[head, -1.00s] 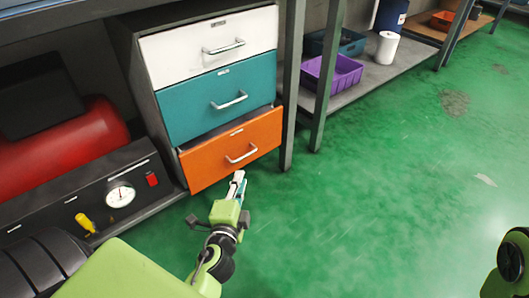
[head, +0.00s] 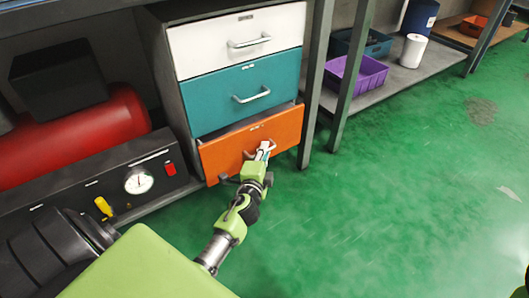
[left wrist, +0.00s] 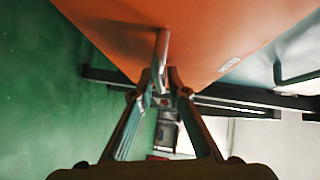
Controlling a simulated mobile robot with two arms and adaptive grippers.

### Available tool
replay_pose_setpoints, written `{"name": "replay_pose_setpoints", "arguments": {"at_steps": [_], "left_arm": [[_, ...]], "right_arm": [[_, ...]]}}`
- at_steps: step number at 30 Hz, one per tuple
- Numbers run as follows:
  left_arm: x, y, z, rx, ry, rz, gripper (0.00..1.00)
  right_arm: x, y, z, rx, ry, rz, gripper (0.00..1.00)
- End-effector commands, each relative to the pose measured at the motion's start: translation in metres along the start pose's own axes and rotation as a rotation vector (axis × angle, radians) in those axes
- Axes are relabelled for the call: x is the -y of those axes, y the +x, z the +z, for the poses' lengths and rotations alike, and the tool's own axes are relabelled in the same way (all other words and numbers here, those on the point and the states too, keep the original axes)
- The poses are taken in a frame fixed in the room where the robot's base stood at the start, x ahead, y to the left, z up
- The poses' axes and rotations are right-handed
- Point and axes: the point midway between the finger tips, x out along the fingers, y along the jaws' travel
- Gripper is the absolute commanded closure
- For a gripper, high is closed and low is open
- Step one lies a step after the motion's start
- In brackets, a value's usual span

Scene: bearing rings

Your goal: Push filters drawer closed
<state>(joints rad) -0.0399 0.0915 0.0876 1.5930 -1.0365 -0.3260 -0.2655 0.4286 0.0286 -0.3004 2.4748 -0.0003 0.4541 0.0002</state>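The orange bottom drawer (head: 225,155) of the cabinet stands partly out, with a dark gap along its top edge. Its label is too small to read. Its metal handle (left wrist: 161,62) runs between the fingertips of my left gripper (left wrist: 160,82) in the left wrist view. The fingers are drawn close together on it. In the head view my left gripper (head: 265,151) is at the drawer's front and covers part of the handle. My right gripper is not in view.
The teal drawer (head: 215,100) and white drawer (head: 205,45) above sit flush. A table leg (head: 316,80) stands close to the cabinet's right. A red tank (head: 75,140) and gauge panel (head: 95,185) are at left. Green floor (head: 400,200) is open at right.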

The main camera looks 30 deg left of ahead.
Motion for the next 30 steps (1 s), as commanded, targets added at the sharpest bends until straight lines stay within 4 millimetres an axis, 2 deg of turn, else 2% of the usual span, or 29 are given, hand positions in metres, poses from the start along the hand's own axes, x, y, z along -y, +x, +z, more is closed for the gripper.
{"name": "replay_pose_setpoints", "arguments": {"at_steps": [7,8,9,16,24,30], "left_arm": [[0.0,0.001,0.0,0.0,0.0,0.0,0.85],[0.0,0.001,0.0,0.0,0.0,0.0,0.9],[0.0,0.001,0.0,0.0,-0.001,0.0,1.0],[0.0,0.002,0.001,0.0,0.0,0.0,1.0],[0.008,0.028,0.026,0.001,0.0,0.0,1.0],[0.009,0.031,0.03,0.002,-0.001,-0.001,1.0]], "right_arm": [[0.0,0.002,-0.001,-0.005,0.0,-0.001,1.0],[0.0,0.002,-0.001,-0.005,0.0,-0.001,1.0],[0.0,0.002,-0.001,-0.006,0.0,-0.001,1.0],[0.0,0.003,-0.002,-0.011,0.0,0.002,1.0],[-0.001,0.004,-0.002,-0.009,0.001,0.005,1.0],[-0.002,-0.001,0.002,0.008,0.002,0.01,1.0]]}}
